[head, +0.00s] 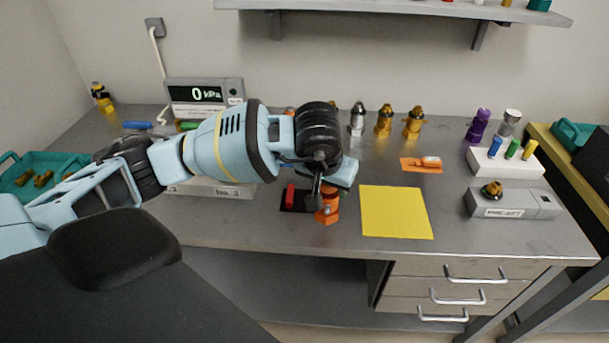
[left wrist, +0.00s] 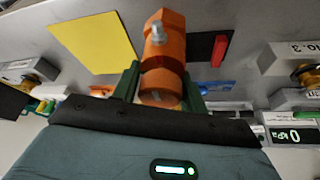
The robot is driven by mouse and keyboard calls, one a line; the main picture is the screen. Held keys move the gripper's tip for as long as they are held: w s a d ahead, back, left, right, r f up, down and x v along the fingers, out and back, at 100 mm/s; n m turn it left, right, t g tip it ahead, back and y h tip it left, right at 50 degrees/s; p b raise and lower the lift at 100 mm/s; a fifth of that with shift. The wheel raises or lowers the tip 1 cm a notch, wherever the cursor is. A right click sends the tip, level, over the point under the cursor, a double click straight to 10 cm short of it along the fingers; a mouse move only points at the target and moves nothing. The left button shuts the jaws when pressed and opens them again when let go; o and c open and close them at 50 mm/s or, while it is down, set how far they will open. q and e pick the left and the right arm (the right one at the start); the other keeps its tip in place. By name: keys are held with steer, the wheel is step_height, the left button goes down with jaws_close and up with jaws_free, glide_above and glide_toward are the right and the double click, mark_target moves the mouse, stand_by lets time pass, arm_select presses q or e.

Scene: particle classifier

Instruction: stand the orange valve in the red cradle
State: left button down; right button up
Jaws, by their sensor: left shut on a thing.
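My left gripper (head: 322,190) reaches over the bench and is shut on the orange valve (head: 327,214). In the left wrist view the valve (left wrist: 163,50) sits between the two green fingers (left wrist: 162,88), its six-sided end pointing away from the palm and a silver stub on its side. A red piece (head: 290,195), which looks like the red cradle, lies on a black base just left of the valve. The left wrist view shows the red piece (left wrist: 219,50) beside the valve, apart from it. The gripper and valve hide part of the black base. My right gripper is out of view.
A yellow mat (head: 396,212) lies bare to the right. Behind are an orange mat (head: 421,166) with a small tool and several gold and silver valves (head: 384,121). A grey box (head: 512,204) stands at right, a pressure display (head: 204,94) at back left.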

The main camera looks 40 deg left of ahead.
arm_select(q)
steer(key=w+a, duration=0.4)
steer(key=a, duration=0.4)
steer(key=shift+f+p, duration=0.3)
steer(key=shift+f, duration=0.1)
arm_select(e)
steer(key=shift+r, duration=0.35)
arm_select(q)
steer(key=shift+a, duration=0.15)
steer(key=f, duration=0.2)
steer(key=a+f, duration=0.1)
steer(key=shift+w+f, duration=0.25)
steer(key=shift+f, duration=0.05)
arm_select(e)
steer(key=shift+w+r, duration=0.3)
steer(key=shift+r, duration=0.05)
arm_select(q)
steer(key=shift+f, duration=0.1)
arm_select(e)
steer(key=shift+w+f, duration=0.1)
arm_select(q)
steer(key=c, duration=0.8)
jaws_free()
steer(key=shift+f, duration=0.1)
steer(key=shift+o, duration=0.2)
